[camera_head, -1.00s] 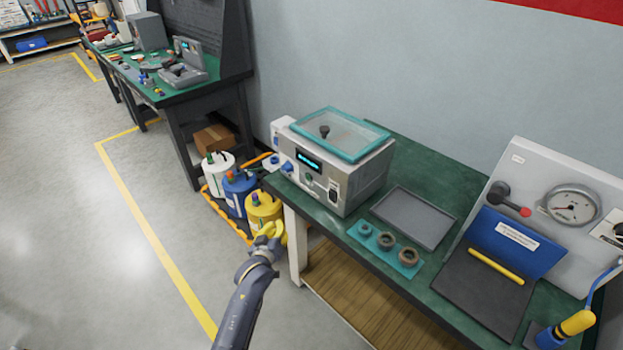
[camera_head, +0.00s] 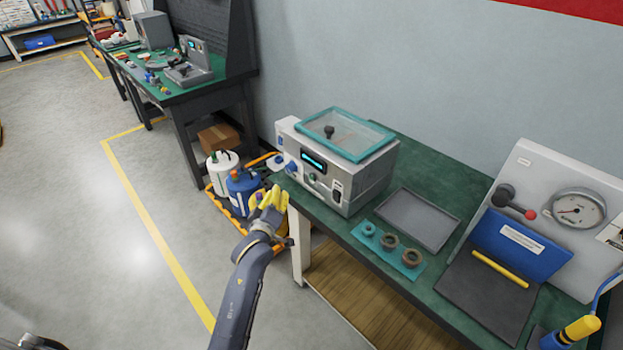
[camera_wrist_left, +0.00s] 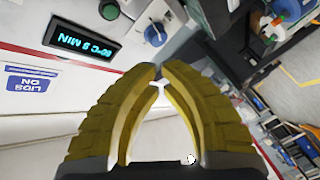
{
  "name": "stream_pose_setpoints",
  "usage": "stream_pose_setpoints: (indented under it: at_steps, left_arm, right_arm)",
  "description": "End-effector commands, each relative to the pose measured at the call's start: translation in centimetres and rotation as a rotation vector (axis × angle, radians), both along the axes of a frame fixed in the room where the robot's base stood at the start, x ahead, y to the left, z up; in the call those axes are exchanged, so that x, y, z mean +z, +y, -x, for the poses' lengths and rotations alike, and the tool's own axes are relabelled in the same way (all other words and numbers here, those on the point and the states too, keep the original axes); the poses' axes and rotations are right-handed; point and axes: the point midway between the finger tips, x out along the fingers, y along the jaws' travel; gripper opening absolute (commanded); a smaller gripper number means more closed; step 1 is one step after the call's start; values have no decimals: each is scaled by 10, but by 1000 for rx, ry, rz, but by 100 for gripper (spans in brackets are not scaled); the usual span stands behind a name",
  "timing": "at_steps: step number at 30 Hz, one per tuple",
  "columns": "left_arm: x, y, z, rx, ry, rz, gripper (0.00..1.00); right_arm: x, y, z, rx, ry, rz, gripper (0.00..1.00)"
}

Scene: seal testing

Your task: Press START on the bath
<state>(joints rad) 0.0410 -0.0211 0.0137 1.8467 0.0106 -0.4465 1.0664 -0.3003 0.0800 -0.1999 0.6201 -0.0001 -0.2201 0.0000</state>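The bath (camera_head: 362,185) is a white and grey box with a teal-framed clear lid, on the green bench. Its front has a lit display (camera_head: 313,161), a blue knob (camera_head: 291,168) and small controls. In the left wrist view the display (camera_wrist_left: 86,42) reads upside down, apparently "80°C 5 MIN", near the blue knob (camera_wrist_left: 155,34). I cannot make out a START label. My left gripper (camera_head: 272,196), with yellow fingers, is in front of and below the bath's left front, apart from it. Its fingertips (camera_wrist_left: 160,71) meet with nothing between them. My right gripper is not in view.
A teal mat (camera_head: 375,255) with three rings and a grey tray (camera_head: 418,219) lie right of the bath. A gauge panel (camera_head: 575,208) stands further right. Capped containers (camera_head: 243,190) stand on the floor left of the bench.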

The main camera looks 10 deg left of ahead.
Motion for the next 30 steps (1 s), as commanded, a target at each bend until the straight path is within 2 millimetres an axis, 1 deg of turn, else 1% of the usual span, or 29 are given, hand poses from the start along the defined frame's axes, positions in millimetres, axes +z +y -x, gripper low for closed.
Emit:
stream_pose_setpoints:
  at_steps: [6,11,21,30]
  left_arm:
    - [0,-1,-1,0,0,-1,0]
    - [-1,-6,-9,0,1,0,0]
    - [0,-28,-42,0,0,1,0]
    - [0,-43,-64,0,0,1,0]
  right_arm:
    - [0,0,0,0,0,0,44]
    - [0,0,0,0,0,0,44]
    - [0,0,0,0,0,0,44]
    - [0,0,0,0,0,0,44]
